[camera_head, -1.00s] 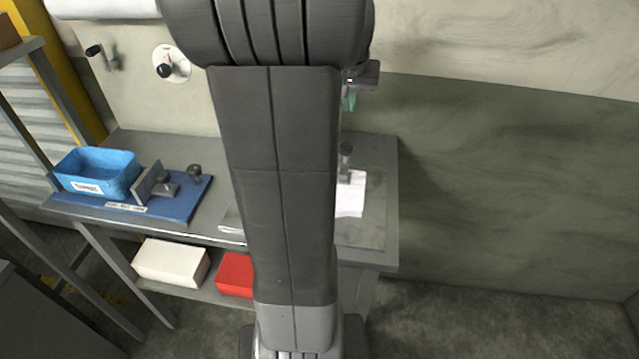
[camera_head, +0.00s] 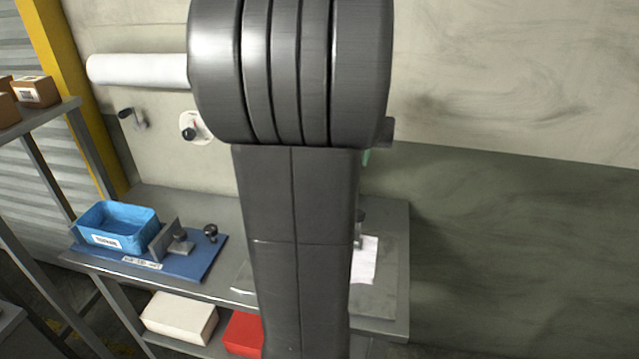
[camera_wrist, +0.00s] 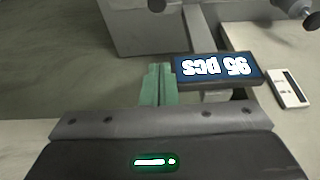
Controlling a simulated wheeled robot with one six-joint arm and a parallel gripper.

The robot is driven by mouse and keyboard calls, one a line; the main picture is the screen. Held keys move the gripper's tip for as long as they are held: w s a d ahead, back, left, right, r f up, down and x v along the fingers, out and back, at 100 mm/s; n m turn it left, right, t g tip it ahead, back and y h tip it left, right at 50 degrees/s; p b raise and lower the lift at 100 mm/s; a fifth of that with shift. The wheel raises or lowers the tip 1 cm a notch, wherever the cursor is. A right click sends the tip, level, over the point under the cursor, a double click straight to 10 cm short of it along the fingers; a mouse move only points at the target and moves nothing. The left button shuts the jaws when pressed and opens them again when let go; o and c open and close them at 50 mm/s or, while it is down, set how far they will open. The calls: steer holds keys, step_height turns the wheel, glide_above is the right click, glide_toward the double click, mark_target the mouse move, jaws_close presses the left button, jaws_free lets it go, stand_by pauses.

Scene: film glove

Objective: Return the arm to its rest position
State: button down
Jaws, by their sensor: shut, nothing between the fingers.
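My gripper (camera_wrist: 158,84) shows in the wrist view as two green fingers side by side, shut and empty. They are left of a dark display panel (camera_wrist: 218,69) reading "95 pcs" upside down; I cannot tell the gap in depth. In the head view my own dark arm stands upright through the middle of the picture. The gripper is almost wholly hidden behind it, with only a sliver of green at its right edge.
A grey workbench (camera_head: 385,300) bears a blue bin (camera_head: 118,225), a blue plate (camera_head: 205,262) with a fixture, and white paper (camera_head: 364,262). A white box (camera_head: 180,316) and red box (camera_head: 243,333) sit below. The wall (camera_head: 520,250) at right has clear space before it.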

steer(key=shift+f+b, duration=3.65)
steer(key=shift+f, duration=0.95)
steer(key=shift+a+r, duration=0.15)
